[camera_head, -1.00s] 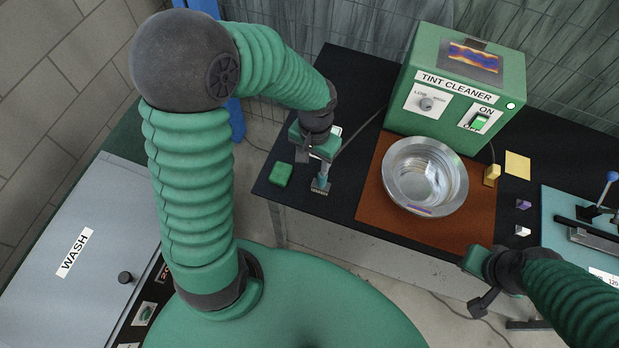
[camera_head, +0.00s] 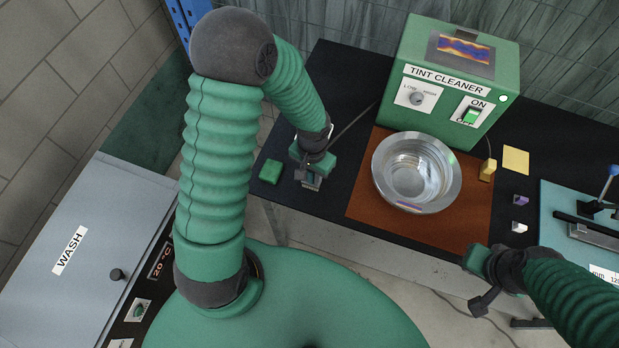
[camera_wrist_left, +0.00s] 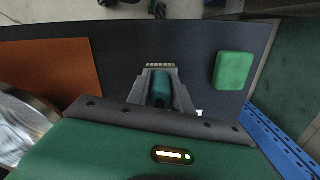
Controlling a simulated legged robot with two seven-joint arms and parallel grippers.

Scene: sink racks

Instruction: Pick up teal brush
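The teal brush (camera_wrist_left: 161,88) lies on the black tabletop, its pale bristles pointing away from the hand in the left wrist view. In the head view its bristle end (camera_head: 312,184) shows just below my left gripper (camera_head: 309,177), which hides the rest. In the left wrist view the two fingers of my left gripper (camera_wrist_left: 160,80) stand on either side of the teal handle, very close to it. I cannot tell whether they press on it. My right gripper (camera_head: 479,281) is open and empty in front of the table edge.
A green block (camera_head: 270,170) lies just left of the brush. To the right are a brown mat (camera_head: 360,205), a metal bowl (camera_head: 417,173) and the green tint cleaner (camera_head: 452,80). The grey wash unit (camera_head: 75,250) stands at the left.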

